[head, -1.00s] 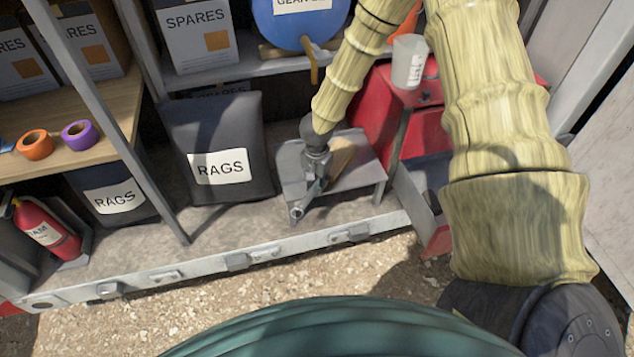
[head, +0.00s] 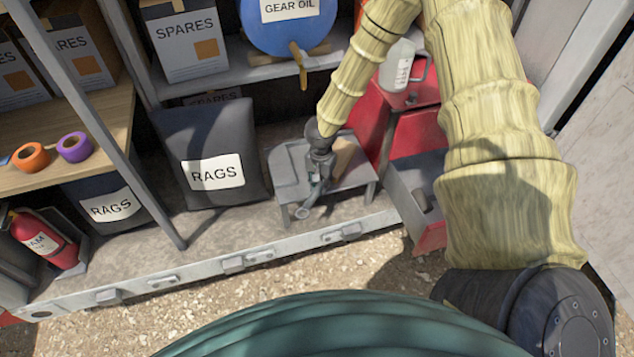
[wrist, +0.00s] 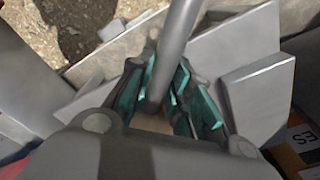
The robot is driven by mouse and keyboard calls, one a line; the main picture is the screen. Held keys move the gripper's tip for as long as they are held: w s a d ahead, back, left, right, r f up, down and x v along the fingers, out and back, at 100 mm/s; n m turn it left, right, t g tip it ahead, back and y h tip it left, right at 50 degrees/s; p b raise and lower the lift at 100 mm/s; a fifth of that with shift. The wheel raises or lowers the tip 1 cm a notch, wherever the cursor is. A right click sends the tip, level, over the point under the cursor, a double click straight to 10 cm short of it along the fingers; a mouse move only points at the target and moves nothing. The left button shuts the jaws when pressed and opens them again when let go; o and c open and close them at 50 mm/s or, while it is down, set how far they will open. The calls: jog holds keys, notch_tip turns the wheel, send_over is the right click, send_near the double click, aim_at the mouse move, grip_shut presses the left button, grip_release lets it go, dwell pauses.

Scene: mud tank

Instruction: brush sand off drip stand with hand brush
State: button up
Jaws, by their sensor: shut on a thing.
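The drip stand (head: 284,168) is a low grey metal stand on the shelf's lower deck; its plates also show in the wrist view (wrist: 255,90). My gripper (head: 320,172) is over the stand, pointing down. In the wrist view its teal-lined fingers (wrist: 160,95) are shut around a smooth grey rod, which I take as the hand brush's handle (wrist: 178,40). The handle slants toward the front edge in the head view (head: 304,210). The brush's bristles are hidden. A tan patch, perhaps sand (head: 343,155), shows on the stand right of the gripper.
A black rags bag (head: 205,135) stands close left of the stand. A red cabinet (head: 415,135) with an open drawer (head: 430,225) is close on the right, a jug (head: 400,65) on top. A blue gear oil drum (head: 285,25) is behind. The gravel in front is bare.

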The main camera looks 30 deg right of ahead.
aim_at(331, 188)
jog(key=shift+d, duration=0.1)
jog(key=shift+s+d+p, duration=0.3)
jog(key=shift+d+p, duration=0.65)
jog(key=shift+p, duration=0.05)
jog(key=shift+s+d+f+p, duration=0.1)
jog(key=shift+d+p, duration=0.2)
jog(key=shift+d, duration=0.1)
jog(key=shift+s+d+f+p, duration=0.1)
jog(key=shift+d+p, duration=0.15)
jog(key=shift+d, duration=0.1)
jog(key=shift+r, duration=0.1)
jog(key=shift+p, duration=0.45)
jog(key=shift+a, duration=0.1)
